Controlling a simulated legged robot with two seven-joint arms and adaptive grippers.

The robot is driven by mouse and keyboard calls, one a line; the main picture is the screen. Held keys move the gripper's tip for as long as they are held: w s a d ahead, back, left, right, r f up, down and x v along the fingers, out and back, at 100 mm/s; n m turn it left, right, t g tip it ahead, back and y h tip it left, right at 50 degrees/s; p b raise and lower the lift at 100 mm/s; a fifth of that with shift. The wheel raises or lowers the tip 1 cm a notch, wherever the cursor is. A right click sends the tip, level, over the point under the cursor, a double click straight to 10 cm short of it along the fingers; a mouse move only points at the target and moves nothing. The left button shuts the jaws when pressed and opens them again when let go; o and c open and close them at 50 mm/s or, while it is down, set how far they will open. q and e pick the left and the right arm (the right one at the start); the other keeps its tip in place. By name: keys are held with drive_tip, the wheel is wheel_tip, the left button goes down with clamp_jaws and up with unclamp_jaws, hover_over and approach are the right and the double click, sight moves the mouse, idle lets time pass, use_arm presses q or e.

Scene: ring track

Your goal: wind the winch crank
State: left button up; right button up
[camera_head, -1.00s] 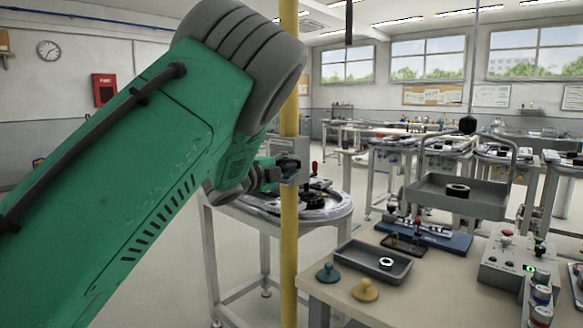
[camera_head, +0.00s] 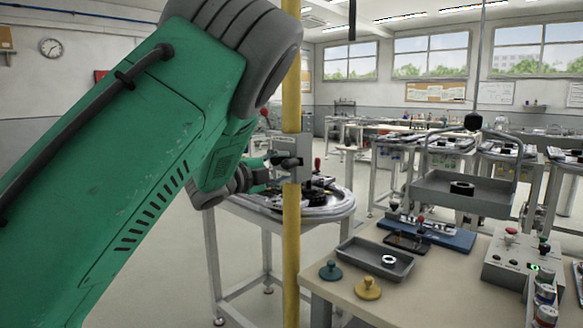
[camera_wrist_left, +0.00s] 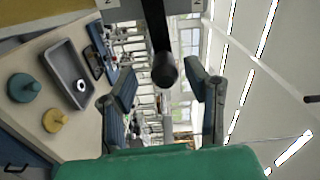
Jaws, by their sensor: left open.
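The winch is a grey box (camera_head: 289,144) on the yellow post (camera_head: 291,225), in the middle-left of the head view. In the left wrist view, a dark crank bar (camera_wrist_left: 155,25) comes down from the top edge and ends in a round black knob (camera_wrist_left: 165,72). My left gripper (camera_head: 288,163) is at the winch, partly hidden by my green forearm. Its fingers (camera_wrist_left: 160,78) are open in the wrist view, with the knob between them in the picture. I cannot tell whether they touch it. My right gripper is in neither view.
A grey tray (camera_head: 440,203) hangs from a frame and line over the bench at right, with a black ring (camera_head: 462,188) in it. The bench (camera_head: 420,295) holds a shallow bin (camera_head: 350,247), two knobbed pieces and a control box (camera_head: 500,268). A round-topped table (camera_head: 330,218) stands behind the post.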

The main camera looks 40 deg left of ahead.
use_arm(q)
drive_tip(key=s+a, duration=0.1)
drive_tip(key=s, duration=0.6)
drive_tip(key=shift+s+f, duration=0.15)
drive_tip(key=shift+s, duration=0.25)
